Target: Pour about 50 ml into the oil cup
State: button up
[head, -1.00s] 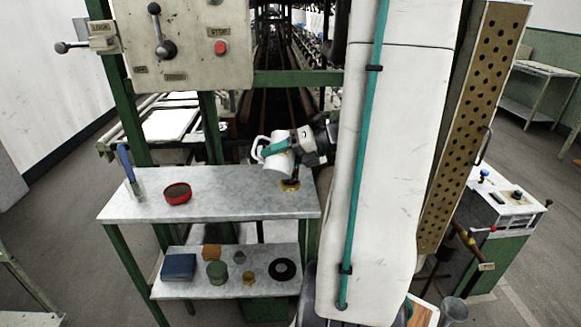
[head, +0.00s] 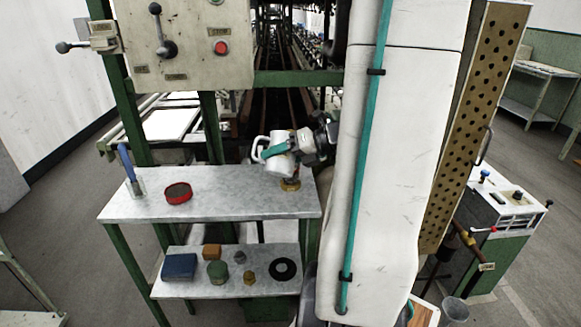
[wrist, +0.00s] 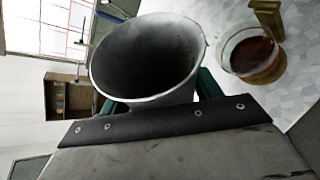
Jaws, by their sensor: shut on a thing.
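My gripper (head: 277,150) is shut on a white jug (head: 283,164) above the right end of the marble shelf. The jug's handle points left, and the jug looks nearly upright with a slight tilt. In the wrist view the jug's open mouth (wrist: 145,58) shows a dark grey inside; I cannot make out a liquid level. The oil cup (head: 290,185) stands on the shelf just below and beside the jug, partly hidden by it. In the wrist view the oil cup (wrist: 254,56) is clear-walled, holds reddish-brown liquid and has a brass piece (wrist: 266,17) beside it. No stream shows.
On the marble top shelf (head: 225,207) are a red round tin (head: 178,193) and a blue-handled brush in a glass (head: 130,170). The lower shelf holds a blue box (head: 179,267), a black ring (head: 282,269) and several small blocks. The middle of the top shelf is clear.

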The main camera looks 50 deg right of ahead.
jog(key=shift+a+f+n+h, duration=0.1)
jog(key=shift+f+n+h, duration=0.3)
jog(key=shift+a+f, duration=0.1)
jog(key=shift+s, duration=0.1)
dwell(0.4)
